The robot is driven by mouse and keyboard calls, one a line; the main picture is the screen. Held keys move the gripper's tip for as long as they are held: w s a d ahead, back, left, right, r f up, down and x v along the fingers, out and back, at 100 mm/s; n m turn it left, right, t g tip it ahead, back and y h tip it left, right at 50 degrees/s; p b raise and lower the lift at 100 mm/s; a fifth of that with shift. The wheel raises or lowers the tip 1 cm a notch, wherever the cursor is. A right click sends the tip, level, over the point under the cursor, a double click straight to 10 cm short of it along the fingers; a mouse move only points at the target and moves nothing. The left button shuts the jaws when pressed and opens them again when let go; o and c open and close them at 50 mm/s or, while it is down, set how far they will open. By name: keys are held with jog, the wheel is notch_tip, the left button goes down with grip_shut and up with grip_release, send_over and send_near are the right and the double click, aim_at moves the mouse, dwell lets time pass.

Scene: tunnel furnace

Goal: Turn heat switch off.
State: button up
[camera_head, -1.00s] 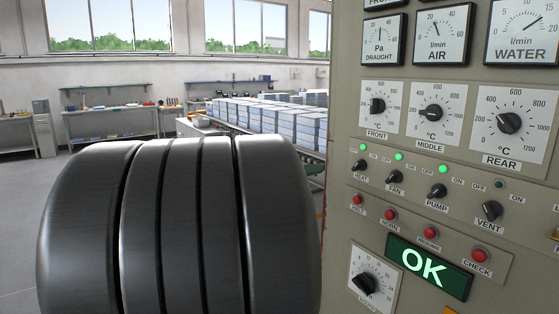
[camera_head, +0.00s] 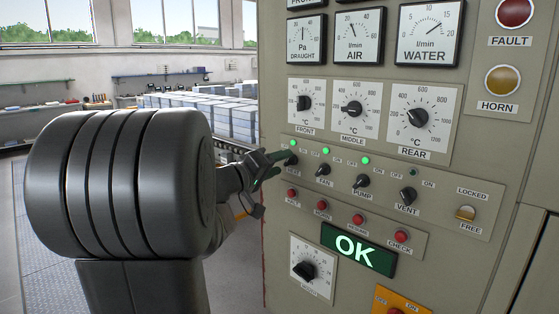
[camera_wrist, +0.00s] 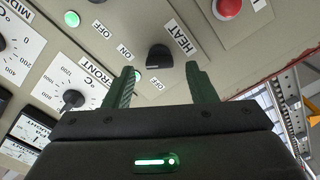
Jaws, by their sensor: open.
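The heat switch (camera_head: 291,160) is a small black rotary knob, leftmost in the switch row on the beige panel. A lit green lamp (camera_head: 292,143) is above it. My gripper (camera_head: 270,162) is at the panel's left edge, its green fingers reaching to the heat switch. In the wrist view the heat switch (camera_wrist: 159,57) appears between the two open fingertips of my gripper (camera_wrist: 160,70), beside its HEAT label. A green glow shows by the left finger. I cannot tell whether the fingers touch the knob.
The fan (camera_head: 323,170), pump (camera_head: 362,181) and vent (camera_head: 407,195) knobs continue the row to the right. Red buttons such as HALT (camera_head: 292,193) sit just below. A green OK display (camera_head: 358,250) is lower. Dials and gauges are above. Stacked pale blocks (camera_head: 205,108) stand behind at left.

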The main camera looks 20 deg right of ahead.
jog(key=shift+w+d, duration=0.25)
jog(key=shift+d, duration=0.3)
jog(key=c, duration=1)
